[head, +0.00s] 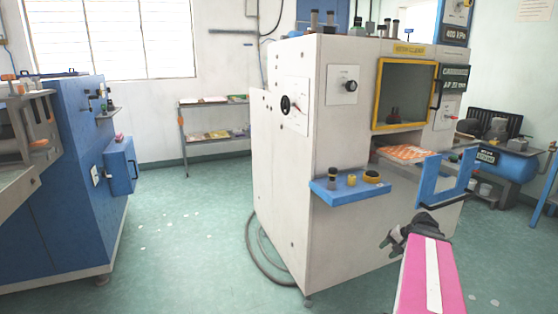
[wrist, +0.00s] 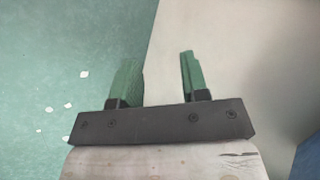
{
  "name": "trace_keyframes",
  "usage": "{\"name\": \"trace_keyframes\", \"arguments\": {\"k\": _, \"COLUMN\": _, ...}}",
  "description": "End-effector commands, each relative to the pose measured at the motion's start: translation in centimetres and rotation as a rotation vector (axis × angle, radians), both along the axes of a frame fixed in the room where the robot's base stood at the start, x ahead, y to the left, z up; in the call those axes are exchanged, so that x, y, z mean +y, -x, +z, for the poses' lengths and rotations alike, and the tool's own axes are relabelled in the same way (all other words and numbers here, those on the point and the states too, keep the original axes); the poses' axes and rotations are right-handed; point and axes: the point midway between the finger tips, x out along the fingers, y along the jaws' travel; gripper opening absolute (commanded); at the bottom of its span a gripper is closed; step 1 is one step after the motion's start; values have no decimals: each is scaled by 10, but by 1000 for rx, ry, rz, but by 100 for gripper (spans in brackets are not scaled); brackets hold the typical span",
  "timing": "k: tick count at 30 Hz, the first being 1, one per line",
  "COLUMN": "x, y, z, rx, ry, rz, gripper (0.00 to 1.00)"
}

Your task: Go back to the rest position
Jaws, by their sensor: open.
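My gripper (head: 388,240) is at the lower right in the head view, at the end of my pink and white arm. It is in front of the white machine (head: 265,180), and I cannot tell the exact gap between them. In the wrist view my gripper (wrist: 158,75) shows two green fingers held apart with nothing between them. Beyond the fingers are the green floor (wrist: 50,60) on the left and a pale surface on the right.
A blue tray (head: 345,190) with small items juts from the machine's front. A blue U-shaped bracket (head: 428,180) sticks out above my arm. A blue cabinet (head: 75,180) stands at left, a low shelf (head: 213,137) at the back. Floor between is open; a dark cable (head: 262,255) lies there.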

Motion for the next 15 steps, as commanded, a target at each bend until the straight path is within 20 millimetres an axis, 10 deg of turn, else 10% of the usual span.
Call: {"name": "trace_keyframes", "arguments": {"k": 15, "x": 146, "y": 19, "z": -49, "rx": 122, "ry": 325, "rz": 333, "gripper": 41}}
